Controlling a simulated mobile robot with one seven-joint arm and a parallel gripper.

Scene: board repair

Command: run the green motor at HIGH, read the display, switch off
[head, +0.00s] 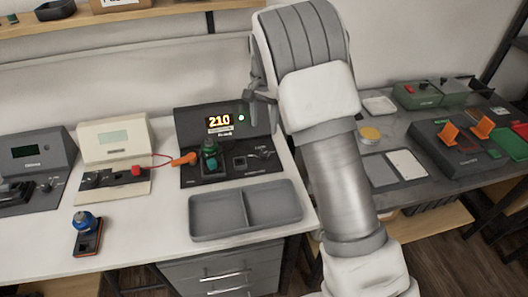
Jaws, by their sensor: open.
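The green motor (209,150) stands upright in the black test station (190,122) on the white bench. The station's display (219,122) is lit and reads 210 in orange-yellow digits. A small green lamp (241,118) glows to the right of the display. A switch or knob (262,154) sits on the panel right of the motor; its setting is too small to read. My gripper (262,98) is open and empty, in front of the station's upper right corner. It appears apart from the motor and the panel controls.
A blue motor (85,220) stands at the front left. A grey two-part tray (245,211) lies before the station. A second, cluttered bench (395,203) is at right.

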